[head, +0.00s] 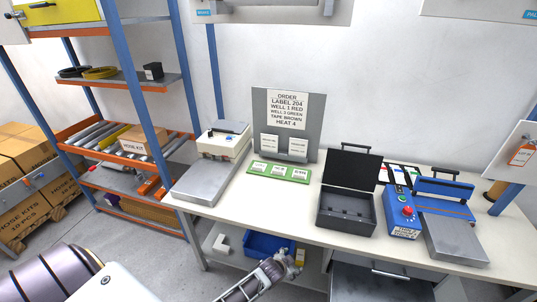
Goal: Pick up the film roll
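I cannot identify a film roll for certain. A small brown roll-like thing (495,191) stands at the right end of the table, partly hidden by the blue post; I cannot tell whether it is film or tape. My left gripper (285,266) is low in front of the table, near the lower shelf and its blue bin. It is small and seen from behind, so its finger opening is unclear. A small pale and yellow thing (299,257) shows beside its tip; contact cannot be judged. My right gripper is out of view.
The table (310,208) holds a scale-like device (214,160), an order board (288,112), a green label tray (280,172), an open dark case (347,205), a blue control box (403,214) and a blue-barred sealer (448,210). A blue bin (262,246) sits below. Racks stand left.

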